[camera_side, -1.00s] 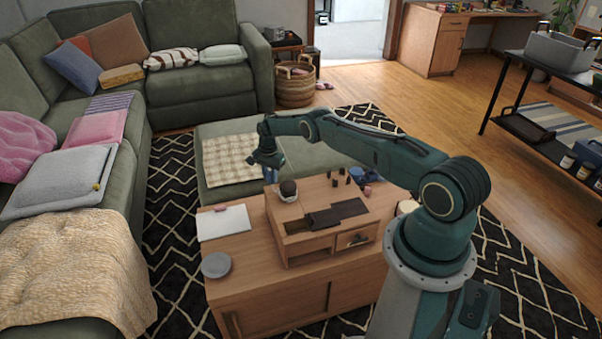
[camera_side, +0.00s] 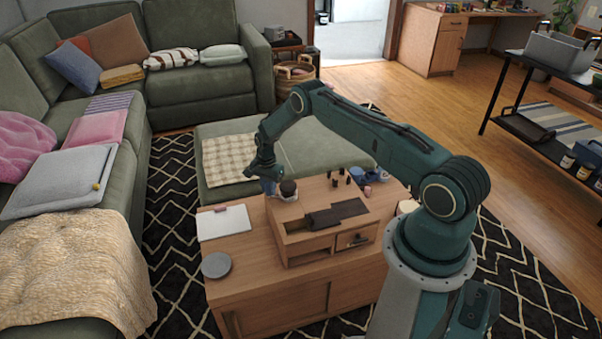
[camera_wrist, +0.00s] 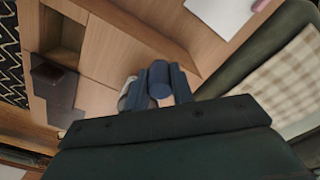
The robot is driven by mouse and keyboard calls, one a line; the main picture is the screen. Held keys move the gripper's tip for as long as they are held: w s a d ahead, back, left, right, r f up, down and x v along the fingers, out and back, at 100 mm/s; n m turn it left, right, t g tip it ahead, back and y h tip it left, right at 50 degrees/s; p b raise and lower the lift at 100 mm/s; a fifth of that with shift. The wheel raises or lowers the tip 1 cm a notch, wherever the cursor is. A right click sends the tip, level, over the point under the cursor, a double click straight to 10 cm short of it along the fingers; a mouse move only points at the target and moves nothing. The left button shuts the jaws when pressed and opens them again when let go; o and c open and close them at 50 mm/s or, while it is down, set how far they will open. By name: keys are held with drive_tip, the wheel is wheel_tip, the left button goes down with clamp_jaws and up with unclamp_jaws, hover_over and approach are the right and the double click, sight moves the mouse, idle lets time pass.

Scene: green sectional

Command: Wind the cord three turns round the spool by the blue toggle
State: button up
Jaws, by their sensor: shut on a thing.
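The blue toggle (camera_wrist: 159,80) is between the fingers of my gripper (camera_wrist: 160,86) in the wrist view, and the jaws are shut on it. In the side view my gripper (camera_side: 267,187) is low at the far left edge of the wooden table, just left of a dark-topped round object with a pale base (camera_side: 288,191), which looks like the spool. In the wrist view a pale grey part (camera_wrist: 124,94) shows beside the left finger, mostly hidden. I cannot make out the cord or any turns of it.
The wooden table (camera_side: 253,279) carries a raised wooden box with a drawer (camera_side: 353,240), dark flat pieces (camera_side: 325,218), a white paper (camera_side: 223,223) and a grey disc (camera_side: 216,265). A green ottoman (camera_side: 315,155) lies beyond.

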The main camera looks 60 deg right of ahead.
drive_tip(key=shift+s+a+r, duration=0.1)
drive_tip(key=shift+s+a, duration=0.3)
drive_tip(key=shift+s, duration=0.25)
drive_tip(key=shift+s+a+f, duration=0.1)
drive_tip(key=shift+s+a, duration=0.25)
drive_tip(key=shift+s, duration=0.3)
drive_tip(key=shift+s+a+r, duration=0.1)
drive_tip(key=shift+s+a, duration=0.3)
drive_tip(key=shift+s, duration=0.25)
drive_tip(key=s, duration=0.1)
drive_tip(key=s+d, duration=0.1)
drive_tip(key=s, duration=0.3)
drive_tip(key=shift+s+d, duration=0.75)
drive_tip(key=shift+d, duration=0.35)
drive_tip(key=shift+s+d, duration=0.55)
drive_tip(key=shift+d, duration=0.25)
drive_tip(key=shift+s+d, duration=0.5)
drive_tip(key=shift+d, duration=0.35)
drive_tip(key=shift+s, duration=0.2)
drive_tip(key=shift+s+a, duration=0.1)
drive_tip(key=shift+s, duration=0.45)
drive_tip(key=shift+s, duration=0.25)
drive_tip(key=shift+s+a, duration=0.1)
drive_tip(key=shift+s, duration=0.4)
drive_tip(key=shift+s, duration=0.2)
